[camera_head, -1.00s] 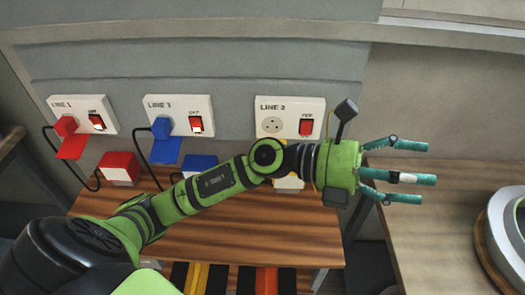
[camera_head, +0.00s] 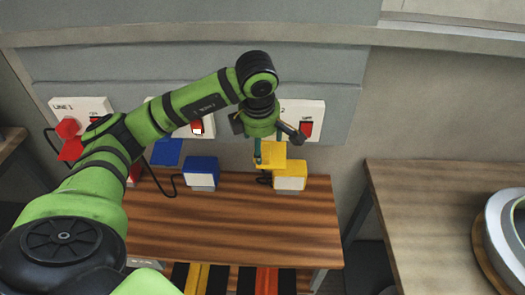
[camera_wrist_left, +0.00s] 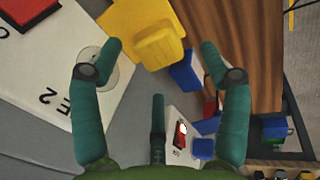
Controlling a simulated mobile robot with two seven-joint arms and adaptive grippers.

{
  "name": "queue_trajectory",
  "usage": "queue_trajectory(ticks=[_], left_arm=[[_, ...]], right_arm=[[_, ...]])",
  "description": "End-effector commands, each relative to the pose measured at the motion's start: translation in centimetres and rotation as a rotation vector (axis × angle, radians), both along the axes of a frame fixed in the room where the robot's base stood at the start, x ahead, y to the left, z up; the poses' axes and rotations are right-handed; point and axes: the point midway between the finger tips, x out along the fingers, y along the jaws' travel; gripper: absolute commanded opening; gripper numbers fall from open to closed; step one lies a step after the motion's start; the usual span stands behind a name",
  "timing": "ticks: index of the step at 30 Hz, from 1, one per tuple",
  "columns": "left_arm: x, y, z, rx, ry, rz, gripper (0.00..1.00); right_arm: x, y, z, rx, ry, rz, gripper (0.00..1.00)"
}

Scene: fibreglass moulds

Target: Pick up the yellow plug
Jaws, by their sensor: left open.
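The yellow plug with its flat yellow plate (camera_head: 270,158) shows just under my left gripper's fingers in the head view, in front of the wall and beside a yellow box (camera_head: 290,177). In the left wrist view the yellow plug (camera_wrist_left: 159,45) is at the top centre, beyond the spread fingers. My left gripper (camera_head: 270,145) points down, open and empty; its teal fingers (camera_wrist_left: 160,80) are apart in the wrist view. My gripper hides part of the plug in the head view, so I cannot tell whether they touch. My right gripper is out of view.
The LINE 2 panel (camera_head: 313,108) is on the wall behind my gripper. A red plug (camera_head: 67,127) sits in the LINE 1 panel (camera_head: 95,106). A blue box (camera_head: 201,172) stands on the wooden table (camera_head: 230,225), whose front is clear. Another table (camera_head: 420,210) is at the right.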

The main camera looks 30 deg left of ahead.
Motion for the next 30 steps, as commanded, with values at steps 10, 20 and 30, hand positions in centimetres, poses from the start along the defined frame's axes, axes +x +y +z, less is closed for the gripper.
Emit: queue_trajectory(ticks=[10, 20, 30], left_arm=[[0.9, 1.0, -4.0, -0.002, 0.001, 0.0, 0.76], [0.9, 1.0, -4.2, -0.002, 0.0, -0.001, 0.36], [0.9, 1.0, -4.2, -0.002, 0.0, -0.001, 0.17]], right_arm=[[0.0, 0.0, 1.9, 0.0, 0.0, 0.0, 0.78], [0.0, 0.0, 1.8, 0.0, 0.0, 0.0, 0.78], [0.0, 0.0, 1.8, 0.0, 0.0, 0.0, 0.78]])
